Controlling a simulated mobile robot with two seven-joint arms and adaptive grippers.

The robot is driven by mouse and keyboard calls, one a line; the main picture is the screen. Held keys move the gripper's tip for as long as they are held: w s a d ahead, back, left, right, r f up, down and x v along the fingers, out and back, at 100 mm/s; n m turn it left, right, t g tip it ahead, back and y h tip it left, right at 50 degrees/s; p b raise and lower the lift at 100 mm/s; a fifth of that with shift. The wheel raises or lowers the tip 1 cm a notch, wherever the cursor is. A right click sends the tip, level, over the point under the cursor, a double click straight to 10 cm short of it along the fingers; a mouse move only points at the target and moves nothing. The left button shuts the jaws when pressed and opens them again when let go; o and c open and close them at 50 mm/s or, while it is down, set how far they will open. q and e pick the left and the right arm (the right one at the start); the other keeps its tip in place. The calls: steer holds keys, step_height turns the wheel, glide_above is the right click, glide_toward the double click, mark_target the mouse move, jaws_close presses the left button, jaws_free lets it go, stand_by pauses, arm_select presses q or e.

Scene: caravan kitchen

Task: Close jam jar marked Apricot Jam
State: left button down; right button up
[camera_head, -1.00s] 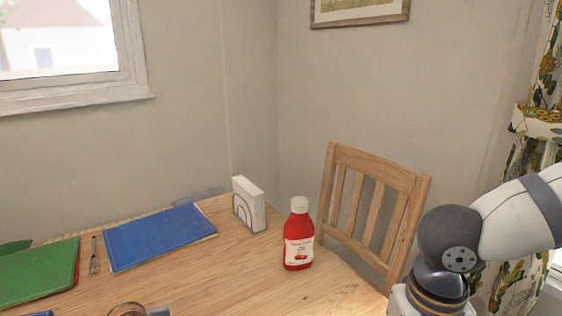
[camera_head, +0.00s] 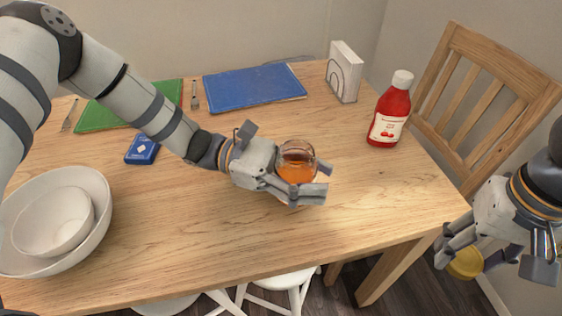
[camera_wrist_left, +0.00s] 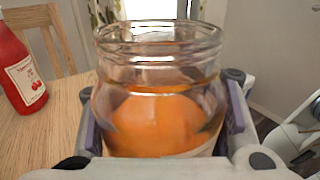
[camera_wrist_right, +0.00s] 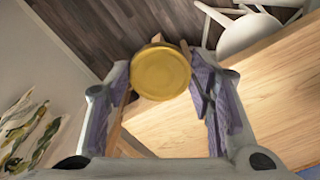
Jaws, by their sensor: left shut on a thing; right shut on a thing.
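The jam jar (camera_head: 297,165) is clear glass with orange jam in its lower part. It is upright with its mouth open, as the left wrist view (camera_wrist_left: 160,110) shows. My left gripper (camera_head: 318,180) is shut around the jar at the table. I cannot tell whether the jar touches the tabletop. My right gripper (camera_head: 478,262) is shut on a round gold lid (camera_head: 466,264), off the table's right edge and well to the right of the jar. The lid also shows between the fingers in the right wrist view (camera_wrist_right: 160,72). The jar's label is mostly hidden.
A red ketchup bottle (camera_head: 391,112) stands right of the jar, with a white napkin holder (camera_head: 344,74) behind. Blue (camera_head: 253,85) and green (camera_head: 130,108) placemats lie at the back. White bowls (camera_head: 88,225) stand at left. A wooden chair (camera_head: 480,95) is at the right. The front tabletop is clear.

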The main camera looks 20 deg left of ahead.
arm_select(q)
steer(key=shift+w+d+m+g, duration=0.1)
steer(key=shift+d+m+g, duration=0.5)
steer(key=shift+d+g, duration=0.4)
steer(key=shift+a+f, duration=0.1)
arm_select(e)
steer(key=w+a+r, duration=0.5)
steer(key=w, duration=0.2)
steer(key=a+r, duration=0.3)
steer(key=a, duration=0.3)
steer(key=s+a+r, duration=0.1)
steer(key=a+r, duration=0.2)
steer(key=a, duration=0.4)
steer(key=a+r, duration=0.4)
steer(key=a, duration=0.3)
steer(key=shift+s+a, duration=0.2)
steer(key=shift+s, duration=0.05)
steer(key=shift+s+a+r, duration=0.2)
steer(key=shift+a+r, duration=0.05)
steer(key=shift+a, duration=0.15)
